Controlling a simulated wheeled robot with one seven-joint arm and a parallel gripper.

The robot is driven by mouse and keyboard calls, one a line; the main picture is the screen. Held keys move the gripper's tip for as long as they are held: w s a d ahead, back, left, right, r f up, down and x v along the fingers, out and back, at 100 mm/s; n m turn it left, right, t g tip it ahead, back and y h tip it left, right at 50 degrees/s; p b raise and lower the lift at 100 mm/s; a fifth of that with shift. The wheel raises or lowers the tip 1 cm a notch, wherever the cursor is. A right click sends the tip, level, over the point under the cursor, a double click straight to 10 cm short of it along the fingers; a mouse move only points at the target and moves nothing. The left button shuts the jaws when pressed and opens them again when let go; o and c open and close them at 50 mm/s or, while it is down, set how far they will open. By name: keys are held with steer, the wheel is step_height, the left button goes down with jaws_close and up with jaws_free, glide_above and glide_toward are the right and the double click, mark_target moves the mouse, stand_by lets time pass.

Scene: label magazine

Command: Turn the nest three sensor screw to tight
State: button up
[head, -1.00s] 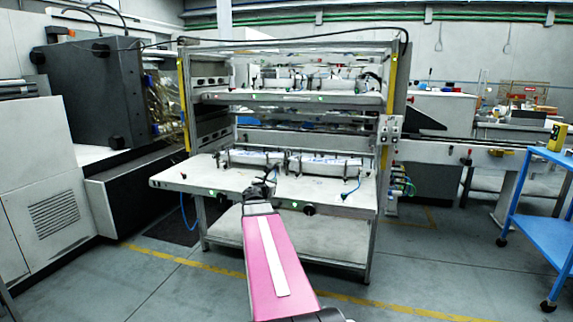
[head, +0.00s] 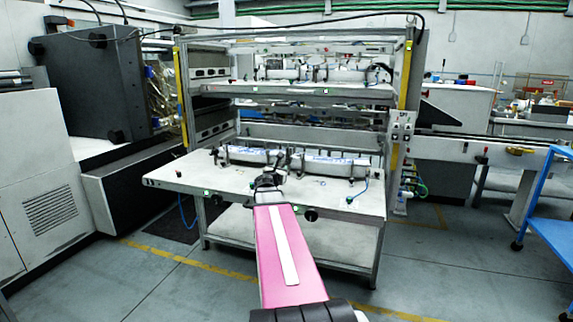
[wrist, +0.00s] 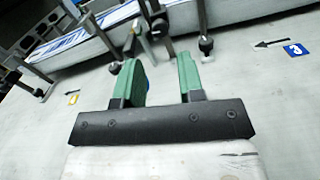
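My gripper (wrist: 162,78) has two green fingers, spread apart with nothing visible between them. In the head view my gripper (head: 268,180) is over the lower table, close to the front of the label magazines. Beyond the fingertips in the wrist view is a dark post with a bracket (wrist: 156,22). To its right stands a post with a black knob (wrist: 206,45). A blue tag (wrist: 295,49) at the right bears a white mark that looks like a 3, with a black arrow beside it. I cannot tell which part is the nest three sensor screw.
The lower table (head: 215,188) carries a row of magazines (head: 335,166) with white-and-blue stacks. An upper shelf (head: 310,92) overhangs behind. Posts and clamps stand at the left in the wrist view. A blue cart (head: 550,235) is at the far right. The table's front right is mostly clear.

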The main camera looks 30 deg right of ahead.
mark_target(286, 163)
steer(key=x, duration=0.8)
steer(key=shift+w+d, duration=0.2)
steer(key=shift+c, duration=0.4)
steer(key=c, duration=0.6)
